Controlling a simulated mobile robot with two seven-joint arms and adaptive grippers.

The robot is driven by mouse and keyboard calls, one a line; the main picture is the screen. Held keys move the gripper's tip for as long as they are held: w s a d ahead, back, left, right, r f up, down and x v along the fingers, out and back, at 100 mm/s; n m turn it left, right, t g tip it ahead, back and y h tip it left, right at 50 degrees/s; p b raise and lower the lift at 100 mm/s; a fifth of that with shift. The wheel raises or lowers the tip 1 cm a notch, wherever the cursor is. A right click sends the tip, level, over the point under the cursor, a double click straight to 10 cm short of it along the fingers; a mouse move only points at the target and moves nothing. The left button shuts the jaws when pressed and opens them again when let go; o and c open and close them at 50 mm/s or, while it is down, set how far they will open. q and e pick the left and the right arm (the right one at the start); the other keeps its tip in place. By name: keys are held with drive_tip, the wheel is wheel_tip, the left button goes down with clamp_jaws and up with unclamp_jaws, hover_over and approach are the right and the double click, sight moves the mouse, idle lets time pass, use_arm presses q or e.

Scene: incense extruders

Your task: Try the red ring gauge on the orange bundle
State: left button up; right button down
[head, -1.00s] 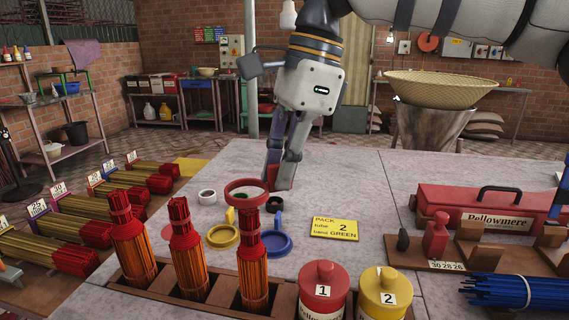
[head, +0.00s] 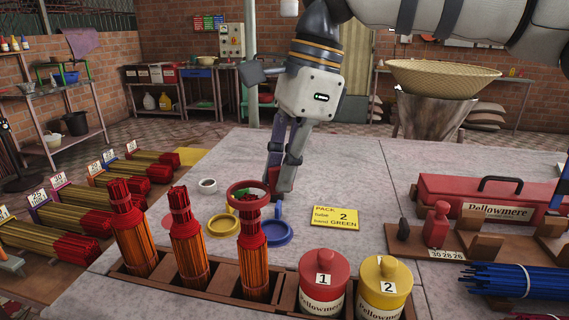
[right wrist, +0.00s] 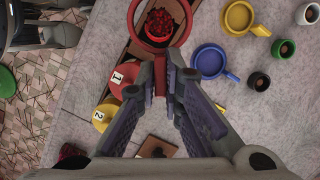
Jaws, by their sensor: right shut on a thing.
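My right gripper (head: 274,186) is shut on the handle of the red ring gauge (head: 235,201), which also shows in the right wrist view (right wrist: 187,30) beyond my fingertips (right wrist: 160,78). The ring is at the top of the rightmost of three orange bundles with red upper ends, the orange bundle (head: 253,265) in the wooden rack. In the right wrist view the red bundle top (right wrist: 160,24) shows inside the ring's opening. I cannot tell how far the ring sits down around it or whether they touch. My left gripper is not in view.
A yellow ring gauge (head: 222,226) and a blue ring gauge (head: 276,234) lie on the table behind the rack (head: 222,283). A red jar (head: 324,285) and a yellow jar (head: 385,288) stand right of it. A yellow card (head: 335,217) lies mid-table, with bare table around it.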

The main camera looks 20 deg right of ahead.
sight(279, 167)
drive_tip(key=shift+f, duration=1.5)
drive_tip(key=shift+f, duration=5.35)
drive_tip(key=shift+r, duration=0.1)
drive_tip(key=shift+r, duration=8.55)
